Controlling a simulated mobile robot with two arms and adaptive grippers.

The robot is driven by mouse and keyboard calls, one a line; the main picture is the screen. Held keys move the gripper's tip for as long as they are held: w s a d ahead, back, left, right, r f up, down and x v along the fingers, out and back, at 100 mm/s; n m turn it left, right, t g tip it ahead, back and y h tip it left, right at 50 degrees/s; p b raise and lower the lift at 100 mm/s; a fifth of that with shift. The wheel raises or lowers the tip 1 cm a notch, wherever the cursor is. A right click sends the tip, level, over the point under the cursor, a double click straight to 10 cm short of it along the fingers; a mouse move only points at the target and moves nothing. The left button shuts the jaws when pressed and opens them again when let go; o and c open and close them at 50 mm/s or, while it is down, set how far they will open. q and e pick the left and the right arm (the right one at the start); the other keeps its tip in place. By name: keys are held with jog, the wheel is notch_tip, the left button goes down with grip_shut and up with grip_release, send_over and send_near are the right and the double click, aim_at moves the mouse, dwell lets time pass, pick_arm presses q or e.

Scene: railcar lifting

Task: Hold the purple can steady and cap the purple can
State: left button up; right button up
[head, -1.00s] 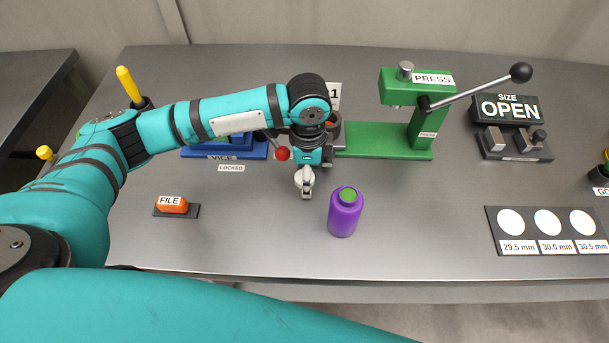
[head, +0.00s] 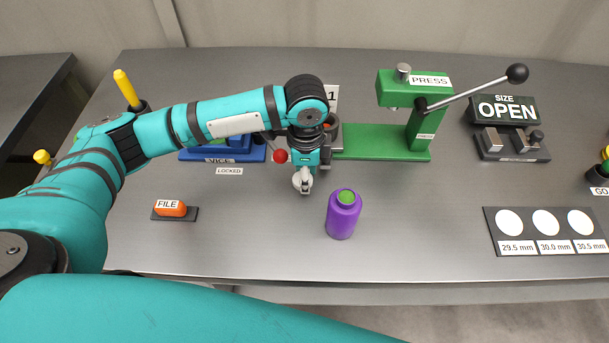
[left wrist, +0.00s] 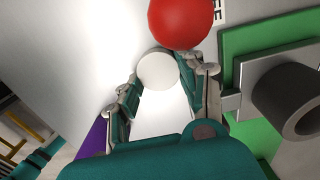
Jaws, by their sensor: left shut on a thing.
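The purple can (head: 342,220) stands upright on the grey table, with a round green top inside its purple neck. My left gripper (head: 304,187) is behind the can and a little to its left, apart from it, pointing down. In the left wrist view its fingers are closed on a white round disc (left wrist: 157,71), which looks like a cap. A strip of purple (left wrist: 92,142) at the lower left of that view appears to be the can, mostly hidden by the gripper. My right gripper is not in view.
The green press (head: 420,125) stands behind, with a long lever. A blue vice (head: 222,152) with a red-knobbed handle (head: 281,156) sits behind my left arm. An orange file (head: 171,208) lies left. A gauge (head: 510,143) and size board (head: 545,248) are right. Table around the can is clear.

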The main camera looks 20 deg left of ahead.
pick_arm(q)
jog(key=shift+r, duration=0.35)
jog(key=r, duration=0.1)
jog(key=s+r, duration=0.1)
jog(key=shift+r+b, duration=0.3)
jog(key=shift+b, duration=0.05)
jog(key=s, duration=0.5)
jog(key=s+r, duration=0.1)
jog(key=s, duration=0.4)
jog(key=s+b, duration=0.1)
jog(key=s, duration=0.4)
jog(key=shift+r, duration=0.25)
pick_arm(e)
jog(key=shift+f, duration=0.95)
